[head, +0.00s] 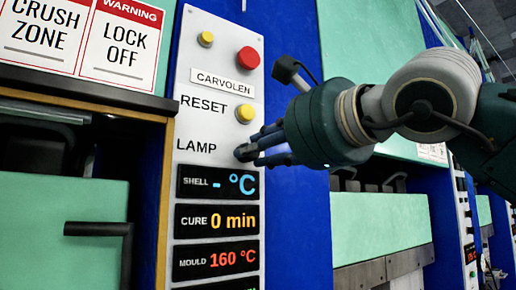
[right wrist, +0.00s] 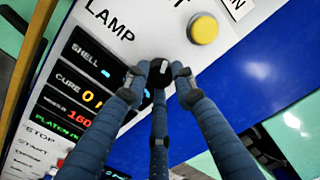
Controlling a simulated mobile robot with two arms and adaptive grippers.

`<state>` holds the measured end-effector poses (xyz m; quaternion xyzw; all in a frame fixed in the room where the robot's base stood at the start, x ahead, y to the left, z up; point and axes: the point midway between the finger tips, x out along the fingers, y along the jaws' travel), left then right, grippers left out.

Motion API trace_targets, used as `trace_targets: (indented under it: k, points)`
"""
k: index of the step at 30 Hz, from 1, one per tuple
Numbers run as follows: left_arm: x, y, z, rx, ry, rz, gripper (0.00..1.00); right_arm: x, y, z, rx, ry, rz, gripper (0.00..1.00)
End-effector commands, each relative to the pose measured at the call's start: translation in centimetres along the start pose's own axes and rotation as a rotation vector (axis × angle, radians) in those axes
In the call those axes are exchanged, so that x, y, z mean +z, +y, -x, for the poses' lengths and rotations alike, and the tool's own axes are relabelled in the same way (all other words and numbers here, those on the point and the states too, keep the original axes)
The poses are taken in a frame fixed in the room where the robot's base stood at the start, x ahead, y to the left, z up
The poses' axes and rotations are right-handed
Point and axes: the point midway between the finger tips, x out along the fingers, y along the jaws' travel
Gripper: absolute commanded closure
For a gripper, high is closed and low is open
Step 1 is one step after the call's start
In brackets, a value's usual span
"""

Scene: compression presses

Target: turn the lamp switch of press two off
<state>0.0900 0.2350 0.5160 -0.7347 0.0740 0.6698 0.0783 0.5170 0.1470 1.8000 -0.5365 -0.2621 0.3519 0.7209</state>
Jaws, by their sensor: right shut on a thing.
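The lamp switch (right wrist: 161,73) is a black round knob with a white mark, beside the LAMP label on the white control panel (head: 216,60). In the right wrist view the fingers of my right gripper (right wrist: 160,84) are shut around it, touching it. In the head view my right gripper (head: 262,150) reaches in from the right to the panel, and its fingers hide most of the switch. The panel carries a CARVOLEN name plate (head: 222,83). My left gripper is not in view.
A yellow reset button (head: 245,113) sits just above the switch, with a red button (head: 248,59) and a small yellow button (head: 206,39) higher up. Below are the shell, cure and mould displays (head: 217,221). A black handle (head: 98,229) sticks out at the left. Another press stands to the right.

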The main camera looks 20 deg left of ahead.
Motion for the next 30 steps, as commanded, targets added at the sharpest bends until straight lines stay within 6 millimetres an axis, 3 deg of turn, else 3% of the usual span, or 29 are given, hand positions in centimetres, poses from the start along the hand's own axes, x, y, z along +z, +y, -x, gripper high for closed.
trace_targets:
  k: [18,19,21,30]
  points:
    - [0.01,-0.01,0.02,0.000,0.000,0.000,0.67,-0.12,0.29,-0.09,0.006,0.003,0.046,1.00]
    - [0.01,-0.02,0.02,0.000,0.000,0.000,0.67,-0.12,0.29,-0.09,0.006,0.003,0.046,0.73]
    - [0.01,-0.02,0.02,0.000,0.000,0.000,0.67,-0.11,0.27,-0.09,0.006,0.002,0.046,0.59]
    - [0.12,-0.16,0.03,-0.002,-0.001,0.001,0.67,-0.05,0.08,0.03,0.002,0.001,0.045,0.56]
